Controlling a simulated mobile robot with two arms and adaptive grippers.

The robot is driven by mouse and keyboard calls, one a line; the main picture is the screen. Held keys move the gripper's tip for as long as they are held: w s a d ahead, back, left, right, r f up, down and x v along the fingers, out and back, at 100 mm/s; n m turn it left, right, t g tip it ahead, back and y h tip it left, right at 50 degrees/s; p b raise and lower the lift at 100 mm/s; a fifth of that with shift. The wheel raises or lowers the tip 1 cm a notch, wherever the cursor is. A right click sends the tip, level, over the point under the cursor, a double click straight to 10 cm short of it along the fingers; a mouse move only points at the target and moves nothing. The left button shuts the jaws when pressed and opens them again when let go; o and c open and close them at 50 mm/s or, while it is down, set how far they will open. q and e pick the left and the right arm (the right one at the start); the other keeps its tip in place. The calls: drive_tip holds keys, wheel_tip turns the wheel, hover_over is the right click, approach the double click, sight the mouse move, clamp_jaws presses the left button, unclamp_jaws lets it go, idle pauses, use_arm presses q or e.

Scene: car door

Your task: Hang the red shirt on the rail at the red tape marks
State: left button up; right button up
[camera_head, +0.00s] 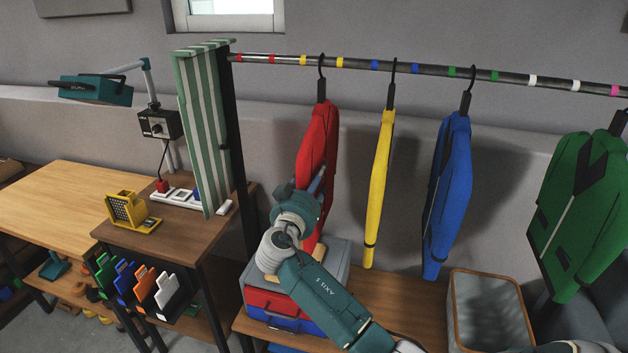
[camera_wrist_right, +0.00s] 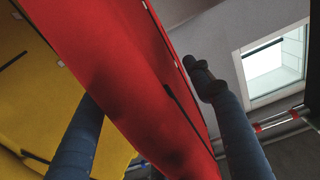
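The red shirt (camera_head: 318,135) hangs by a black hanger on the rail (camera_head: 430,70), its hook between the two yellow tape marks (camera_head: 303,60). The red tape marks (camera_head: 255,58) are on the rail further left, near its end post, with no hanger between them. My right gripper (camera_head: 314,187) is at the red shirt's lower front. In the right wrist view the red shirt (camera_wrist_right: 130,80) passes between its two blue fingers (camera_wrist_right: 150,95), which stand apart; the left fingertip is partly hidden. My left gripper is not in view.
A yellow shirt (camera_head: 381,175), a blue shirt (camera_head: 448,190) and a green shirt (camera_head: 580,205) hang to the right. A green-striped panel (camera_head: 203,125) stands by the rail's left end. Below are a toolbox (camera_head: 285,312) and a bin (camera_head: 490,315) on a wooden bench.

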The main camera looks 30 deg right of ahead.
clamp_jaws()
drive_tip(key=shift+r, duration=0.5)
drive_tip(key=shift+f+b, duration=0.45)
drive_tip(key=shift+b, duration=0.5)
drive_tip(key=shift+o, duration=0.9)
unclamp_jaws()
drive_tip(key=shift+o, duration=0.3)
